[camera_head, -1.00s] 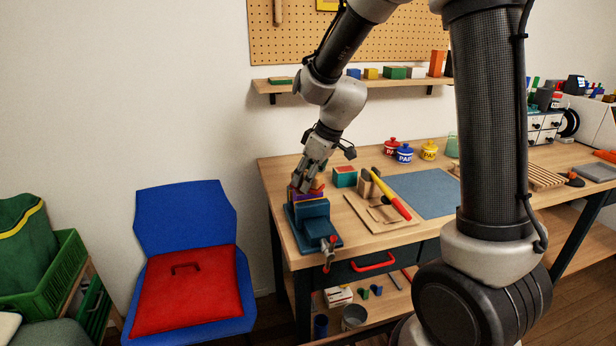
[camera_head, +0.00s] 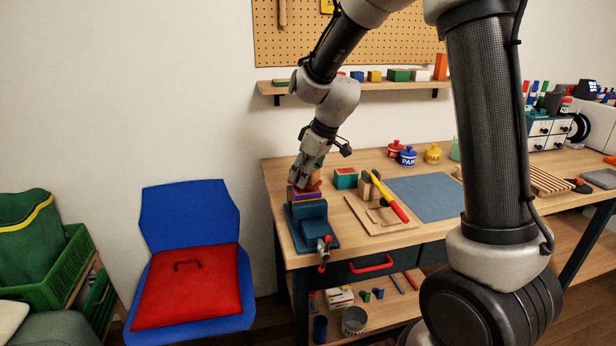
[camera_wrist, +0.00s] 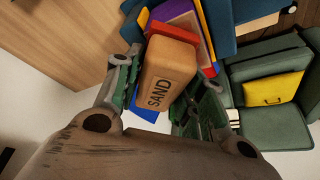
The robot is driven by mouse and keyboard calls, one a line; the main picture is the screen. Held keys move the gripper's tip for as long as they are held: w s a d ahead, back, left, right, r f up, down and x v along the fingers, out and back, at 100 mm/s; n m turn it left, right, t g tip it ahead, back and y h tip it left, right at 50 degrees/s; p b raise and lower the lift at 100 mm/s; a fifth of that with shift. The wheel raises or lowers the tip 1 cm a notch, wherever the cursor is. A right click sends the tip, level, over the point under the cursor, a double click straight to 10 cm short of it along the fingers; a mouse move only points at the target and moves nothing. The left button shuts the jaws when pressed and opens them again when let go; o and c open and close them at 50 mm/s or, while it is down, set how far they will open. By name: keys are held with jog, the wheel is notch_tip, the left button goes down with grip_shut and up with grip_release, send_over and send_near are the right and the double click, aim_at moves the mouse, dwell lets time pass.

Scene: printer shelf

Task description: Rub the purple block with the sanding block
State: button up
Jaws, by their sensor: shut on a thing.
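My gripper (camera_wrist: 160,85) is shut on the sanding block (camera_wrist: 168,72), a tan-orange block marked SAND, seen large in the wrist view. In the head view my gripper (camera_head: 304,178) is over the blue vise (camera_head: 312,222) at the table's left end. The purple block (camera_wrist: 185,12) shows in the wrist view just beyond the sanding block, with yellow and red pieces at its sides.
A green-and-red block (camera_head: 345,178) stands right of the vise. A wooden board (camera_head: 380,217) with a yellow-and-red tool (camera_head: 391,198) and a blue mat (camera_head: 428,195) lie farther right. A blue chair with a red cushion (camera_head: 186,284) stands left of the table.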

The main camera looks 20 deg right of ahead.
notch_tip(320, 180, up, 2)
jog(key=shift+r, duration=3.05)
